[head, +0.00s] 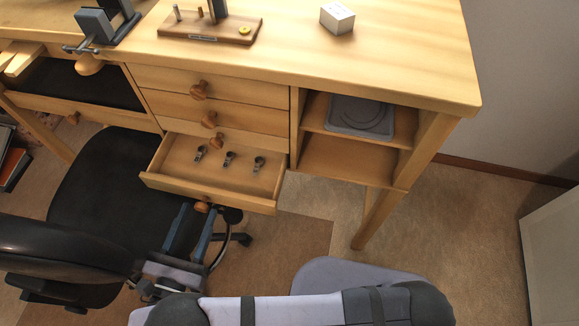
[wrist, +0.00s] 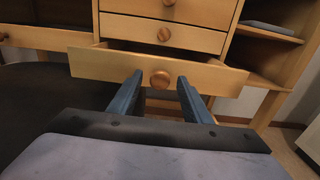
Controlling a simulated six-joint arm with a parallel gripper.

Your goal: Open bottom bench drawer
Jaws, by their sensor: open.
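The bottom bench drawer (head: 215,194) is pulled out from the wooden bench, its inside open to view. Three small dark metal pieces (head: 229,159) lie in it. Its round wooden knob (head: 203,207) is on the front panel; the knob also shows in the wrist view (wrist: 160,78). My gripper (head: 196,210) is at the drawer front. In the wrist view its two blue fingers (wrist: 160,84) are open, one on each side of the knob, with visible gaps. I cannot tell how far the fingertips are from the panel.
Closed drawers (head: 212,98) with knobs are above. Open shelves (head: 345,160) holding a grey tray (head: 361,116) are to the right. A black chair (head: 95,200) stands at left, close to my gripper. A vise (head: 105,25), wooden stand (head: 210,27) and white box (head: 337,18) are on the benchtop.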

